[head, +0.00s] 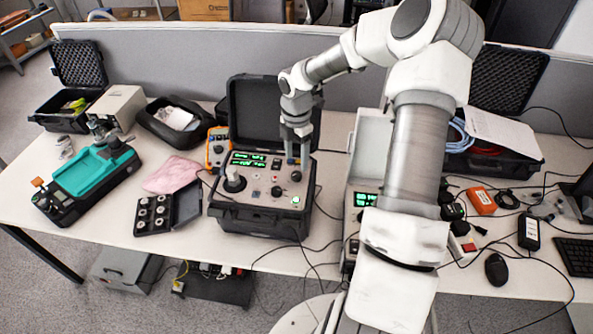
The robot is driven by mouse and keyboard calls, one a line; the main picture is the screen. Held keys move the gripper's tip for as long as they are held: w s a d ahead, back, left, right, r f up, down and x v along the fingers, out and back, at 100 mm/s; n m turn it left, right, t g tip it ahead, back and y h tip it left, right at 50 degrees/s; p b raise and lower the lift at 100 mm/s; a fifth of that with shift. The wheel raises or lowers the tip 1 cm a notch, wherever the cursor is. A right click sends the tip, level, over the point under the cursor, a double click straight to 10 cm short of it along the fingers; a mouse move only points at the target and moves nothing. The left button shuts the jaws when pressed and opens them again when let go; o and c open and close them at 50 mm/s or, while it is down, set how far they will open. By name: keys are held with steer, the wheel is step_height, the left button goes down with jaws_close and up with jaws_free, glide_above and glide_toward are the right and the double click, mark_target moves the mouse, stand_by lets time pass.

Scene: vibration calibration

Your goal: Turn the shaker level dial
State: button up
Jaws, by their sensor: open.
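A black case (258,222) stands open on the table, its lid up at the back. Its grey panel (258,203) has green displays (250,158), a large round black fitting (235,183) at left, and small black knobs. One black knob (296,176) is at the right; another (277,191) is lower. Which one is the shaker level dial I cannot tell, as the labels are too small. My gripper (292,160) is open, pointing down at the panel's right rear, just above and behind the right knob. Whether it touches anything is unclear.
A second instrument case (367,198) stands to the right, partly behind my arm. A black box with round metal parts (154,213), a pink cloth (172,174) and an orange meter (217,146) are at left. Cables cross the table's front edge. A grey divider stands behind.

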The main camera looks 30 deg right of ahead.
mark_target(297, 173)
step_height(297, 173, down, 6)
steer(key=shift+r, duration=0.1)
jaws_close()
stand_by(0.5)
